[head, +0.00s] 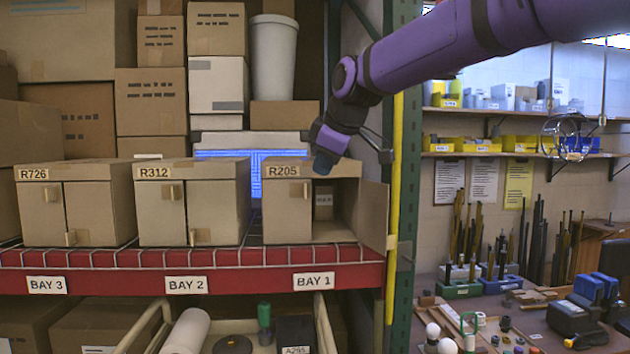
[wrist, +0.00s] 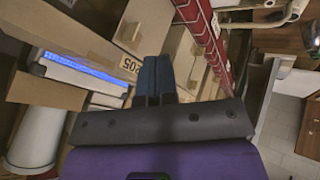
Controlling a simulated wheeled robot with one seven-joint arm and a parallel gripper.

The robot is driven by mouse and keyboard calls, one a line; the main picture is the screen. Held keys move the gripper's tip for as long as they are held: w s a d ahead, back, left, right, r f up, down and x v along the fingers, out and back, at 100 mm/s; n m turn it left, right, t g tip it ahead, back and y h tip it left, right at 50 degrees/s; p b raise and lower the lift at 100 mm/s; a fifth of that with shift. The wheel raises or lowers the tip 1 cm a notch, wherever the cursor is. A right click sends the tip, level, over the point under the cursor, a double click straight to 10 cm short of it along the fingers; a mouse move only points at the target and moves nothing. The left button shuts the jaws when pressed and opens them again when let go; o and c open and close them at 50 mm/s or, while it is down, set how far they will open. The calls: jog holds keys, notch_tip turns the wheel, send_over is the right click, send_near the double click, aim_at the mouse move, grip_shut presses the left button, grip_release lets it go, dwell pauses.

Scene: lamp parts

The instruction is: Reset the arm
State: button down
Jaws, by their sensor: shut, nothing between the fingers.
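My gripper (head: 324,161) is at the end of my purple arm, in front of the upper part of the box R205 (head: 286,207) in the head view. Its blue fingers show together in the wrist view (wrist: 154,80), shut with nothing between them. The box R205 stands on the shelf above the BAY 1 label. Its right door (head: 373,215) is swung open to the right, and a small carton (head: 323,200) is inside. Its left door is closed. I cannot tell whether my gripper touches the box.
Boxes R312 (head: 192,205) and R726 (head: 75,207) stand closed to the left on the red shelf (head: 230,279). A green post (head: 405,190) and a yellow pole (head: 393,200) rise just right of the open door. A cart (head: 322,327) stands below. A workbench with lamp parts is at right.

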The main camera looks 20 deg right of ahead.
jog(key=shift+d+v, duration=0.25)
jog(key=shift+v, duration=1.2)
jog(key=s+d+f+m, duration=0.2)
jog(key=s+f+m, duration=0.2)
jog(key=s, duration=0.5)
jog(key=s+d+f+m+g+h, duration=0.1)
jog(key=s+d+f+m, duration=0.2)
jog(key=s+f, duration=0.5)
jog(key=s+d+f+m+g, duration=0.1)
jog(key=s+d+f+m, duration=0.2)
jog(key=s+f, duration=0.3)
jog(key=s+m, duration=0.1)
jog(key=s, duration=0.4)
jog(key=shift+s+f+m+h, duration=0.15)
jog(key=shift+s+m+h, duration=0.1)
jog(key=shift+m+h, duration=0.15)
